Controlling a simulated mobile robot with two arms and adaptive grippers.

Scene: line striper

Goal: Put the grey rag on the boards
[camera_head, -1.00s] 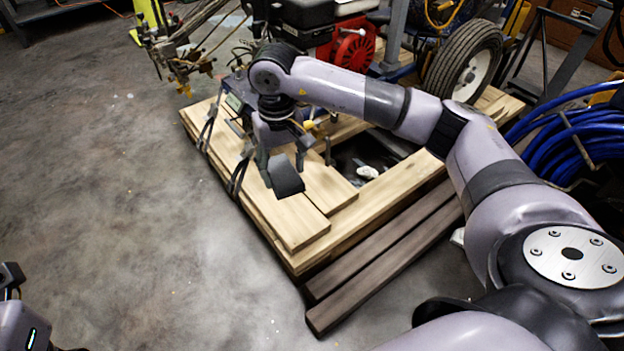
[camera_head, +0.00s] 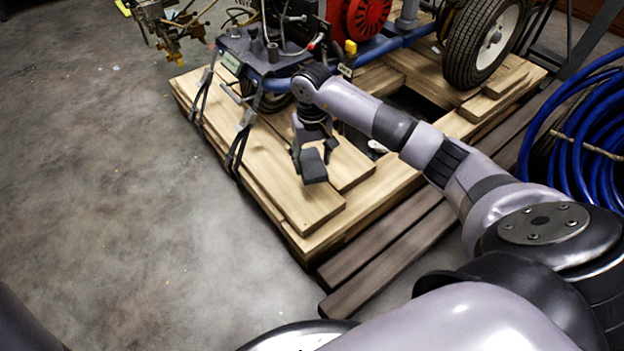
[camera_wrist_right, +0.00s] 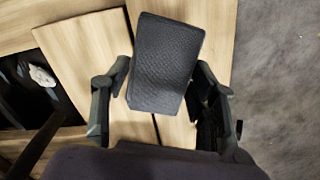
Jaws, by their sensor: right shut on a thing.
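The grey rag (camera_head: 313,167) is a dark grey, folded, roughly rectangular piece with a woven texture. In the right wrist view the rag (camera_wrist_right: 165,62) sits between the two fingers of my right gripper (camera_wrist_right: 157,88), which is shut on it. In the head view my right gripper (camera_head: 314,152) points down over the pale wooden boards (camera_head: 280,185), with the rag at its tips. I cannot tell whether the rag touches the boards. The boards also show beneath it in the right wrist view (camera_wrist_right: 85,55). My left gripper is out of view.
The striper machine, with a red engine (camera_head: 365,18) and a black tyre (camera_head: 484,42), stands on the pallet behind my right gripper. Black straps (camera_head: 238,150) cross the left edge. A crumpled white thing (camera_wrist_right: 42,75) lies in a dark gap. Blue hose (camera_head: 575,150) is coiled at right.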

